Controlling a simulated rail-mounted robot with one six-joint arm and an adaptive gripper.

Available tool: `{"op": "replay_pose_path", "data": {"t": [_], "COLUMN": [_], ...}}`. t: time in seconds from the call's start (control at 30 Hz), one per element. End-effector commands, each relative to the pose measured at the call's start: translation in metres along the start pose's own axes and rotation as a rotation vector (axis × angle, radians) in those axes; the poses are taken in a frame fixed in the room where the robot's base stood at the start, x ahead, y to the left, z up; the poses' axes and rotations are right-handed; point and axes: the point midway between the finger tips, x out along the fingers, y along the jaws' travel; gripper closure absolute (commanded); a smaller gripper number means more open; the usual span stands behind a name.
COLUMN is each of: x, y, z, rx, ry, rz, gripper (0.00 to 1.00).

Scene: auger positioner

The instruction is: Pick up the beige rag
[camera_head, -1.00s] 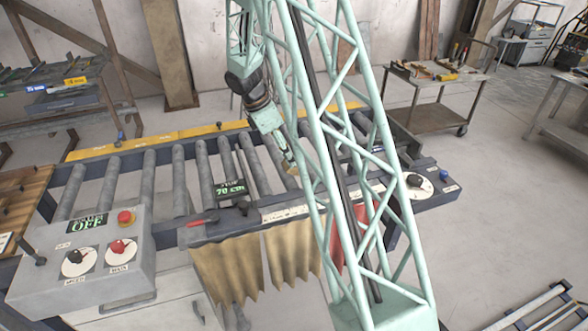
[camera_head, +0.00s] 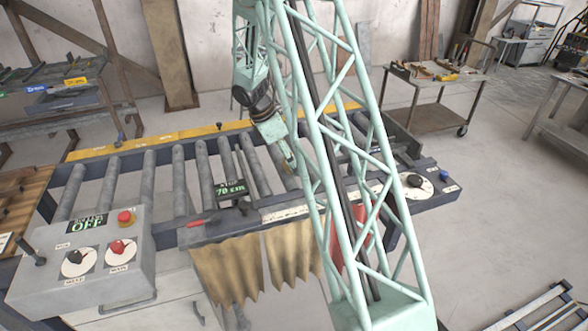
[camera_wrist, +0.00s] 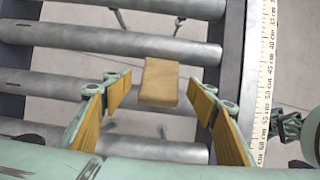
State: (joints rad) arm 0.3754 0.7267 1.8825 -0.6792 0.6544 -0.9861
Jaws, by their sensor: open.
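Tan-beige cloths hang in folds from the front edge of the roller table in the head view, a left one (camera_head: 228,272) and a right one (camera_head: 292,250). A red cloth (camera_head: 361,233) hangs to their right, partly behind my lattice column. My gripper (camera_wrist: 158,107) is open, its yellow-tan finger pads apart. In the head view it is above the rollers, behind the cloths, and its tips are partly hidden by the column. A small tan block (camera_wrist: 159,82) shows between and beyond the fingers in the wrist view; no finger touches it. No hanging cloth shows there.
Grey rollers (camera_head: 151,182) fill the table, with a measuring scale (camera_wrist: 266,75) along one side. A control box (camera_head: 90,255) stands at the front left and a dial (camera_head: 415,182) at the right. A tool cart (camera_head: 433,77) stands behind on the right.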

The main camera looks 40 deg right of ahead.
Motion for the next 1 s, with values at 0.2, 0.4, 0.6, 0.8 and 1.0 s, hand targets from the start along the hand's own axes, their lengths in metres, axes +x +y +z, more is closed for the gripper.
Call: {"op": "replay_pose_path", "data": {"t": [0.2, 0.4, 0.6, 0.8, 1.0], "x": [0.021, 0.028, 0.028, 0.028, 0.028], "y": [-0.001, 0.000, 0.000, 0.000, 0.000], "z": [0.000, 0.000, 0.000, 0.000, 0.000], "rx": [0.000, -0.001, -0.001, 0.000, 0.000], "ry": [0.000, 0.000, 0.000, 0.000, 0.000], "rz": [-0.001, 0.000, 0.000, 0.000, 0.000], "gripper": [0.47, 0.47, 0.47, 0.47, 0.54]}}
